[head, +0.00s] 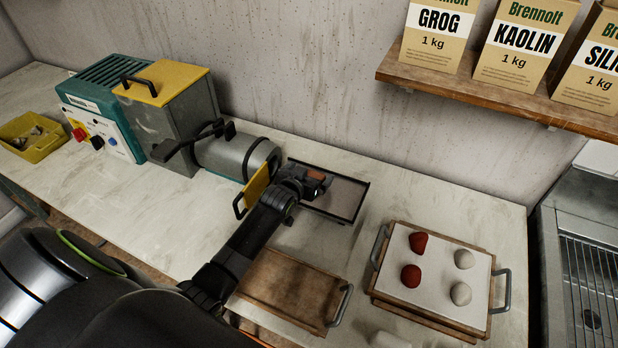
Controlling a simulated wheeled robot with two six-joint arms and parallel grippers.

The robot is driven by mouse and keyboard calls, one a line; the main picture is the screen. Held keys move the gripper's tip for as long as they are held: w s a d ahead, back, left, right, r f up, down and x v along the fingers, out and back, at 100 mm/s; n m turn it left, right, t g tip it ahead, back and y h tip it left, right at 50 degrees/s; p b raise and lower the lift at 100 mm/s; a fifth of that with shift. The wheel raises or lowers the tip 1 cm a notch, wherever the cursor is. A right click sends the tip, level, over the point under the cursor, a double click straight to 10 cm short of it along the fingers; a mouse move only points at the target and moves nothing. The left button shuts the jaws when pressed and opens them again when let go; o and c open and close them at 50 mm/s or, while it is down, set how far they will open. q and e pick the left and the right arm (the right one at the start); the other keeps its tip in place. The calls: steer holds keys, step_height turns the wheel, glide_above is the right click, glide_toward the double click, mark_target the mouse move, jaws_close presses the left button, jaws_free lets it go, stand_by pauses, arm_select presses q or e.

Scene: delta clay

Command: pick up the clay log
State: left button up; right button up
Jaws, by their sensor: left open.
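My left gripper (314,184) is open over the shallow dark-rimmed tray (349,198) in front of the machine's barrel. A small reddish-brown piece (317,177) shows at its jaws. It may be the clay log, but the gripper covers most of it and I cannot tell whether they touch. My left arm hides the near left part of the tray. My right gripper is not in view.
A grey and teal machine (170,117) with a yellow lid stands left of the tray, its yellow plate (257,186) beside my wrist. An empty wooden board (285,291) lies nearer. A board with red and pale lumps (435,285) is right. A shelf (482,92) holds bags.

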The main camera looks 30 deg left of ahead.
arm_select(q)
steer(key=c, duration=0.9)
steer(key=shift+c, duration=0.5)
steer(key=shift+r, duration=0.1)
